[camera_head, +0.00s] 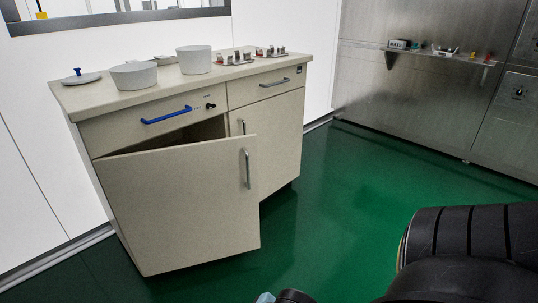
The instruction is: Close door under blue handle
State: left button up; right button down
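The cabinet door (180,210) under the blue handle (166,115) stands partly open. It is hinged at its left side and swung out toward me, with a dark gap along its top. A grey vertical handle (247,168) is on the door's right edge. The blue handle is on the shut drawer front (110,132) above. Neither gripper can be made out. A dark arm part of mine fills the lower right, and a small light-blue and black piece shows at the bottom edge.
The countertop (128,94) holds two light bowls (134,75) (194,60), a lid with a blue knob (78,77) and small racks (236,58). A second door (286,135) at right is shut. Green floor (345,200) is clear; a steel wall with a shelf (440,56) stands behind.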

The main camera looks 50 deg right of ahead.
aim_at(180, 206)
jog(key=z, duration=0.65)
jog(key=i, duration=0.65)
jog(key=z, duration=0.6)
jog(key=i, duration=0.75)
jog(key=u, duration=0.35)
